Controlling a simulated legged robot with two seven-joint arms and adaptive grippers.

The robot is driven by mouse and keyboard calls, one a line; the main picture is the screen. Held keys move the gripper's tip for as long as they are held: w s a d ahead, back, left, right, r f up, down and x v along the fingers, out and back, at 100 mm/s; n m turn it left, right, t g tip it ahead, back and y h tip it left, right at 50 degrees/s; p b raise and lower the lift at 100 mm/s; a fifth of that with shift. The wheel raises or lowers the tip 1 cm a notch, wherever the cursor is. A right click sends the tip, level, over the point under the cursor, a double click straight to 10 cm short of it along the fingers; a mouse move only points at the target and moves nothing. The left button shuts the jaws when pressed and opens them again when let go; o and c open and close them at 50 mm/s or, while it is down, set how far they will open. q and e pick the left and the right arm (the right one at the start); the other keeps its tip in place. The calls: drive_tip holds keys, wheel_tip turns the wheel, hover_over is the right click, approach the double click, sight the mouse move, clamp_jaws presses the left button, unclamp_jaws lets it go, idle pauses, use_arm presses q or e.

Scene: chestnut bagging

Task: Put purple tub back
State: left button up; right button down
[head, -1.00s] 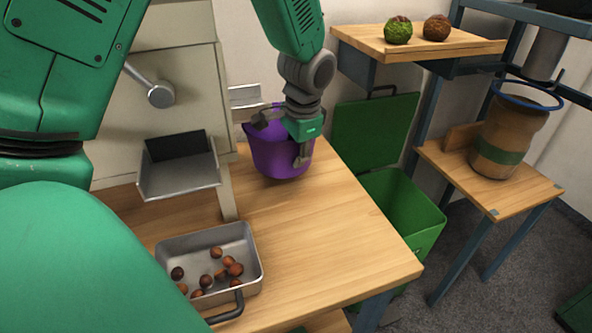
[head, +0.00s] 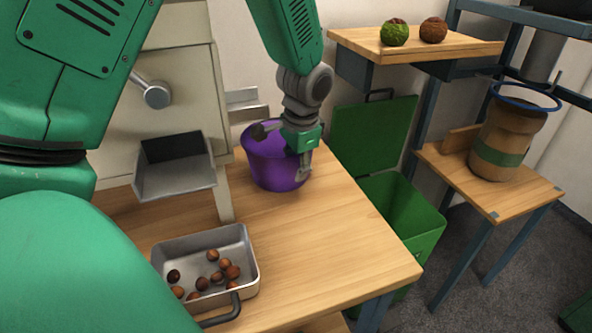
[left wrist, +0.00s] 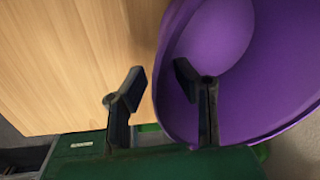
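The purple tub (head: 270,174) stands upright on the wooden table (head: 330,225), near its back edge and right of the machine. My left gripper (head: 282,152) is at the tub's rim, reaching down from above. In the left wrist view the fingers (left wrist: 160,82) are apart, one inside the tub (left wrist: 225,45) and one outside, with the rim between them. A gap shows beside the rim, so the gripper is open around it. The tub's far side is partly hidden by the gripper. My right gripper is out of view.
A metal tray (head: 245,262) of chestnuts sits at the table's front, below the machine's chute (head: 175,178). A green bin (head: 405,215) stands right of the table. A shelf (head: 400,48) holds two burr-like balls. A brown sack or jar (head: 505,145) stands on a side stand.

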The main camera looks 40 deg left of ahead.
use_arm(q)
wheel_tip(320, 180, up, 10)
drive_tip(key=d+p, duration=0.1)
drive_tip(key=p, duration=0.1)
drive_tip(key=shift+s+p, duration=0.25)
drive_tip(key=shift+p, duration=0.05)
drive_tip(key=shift+d+r, duration=0.1)
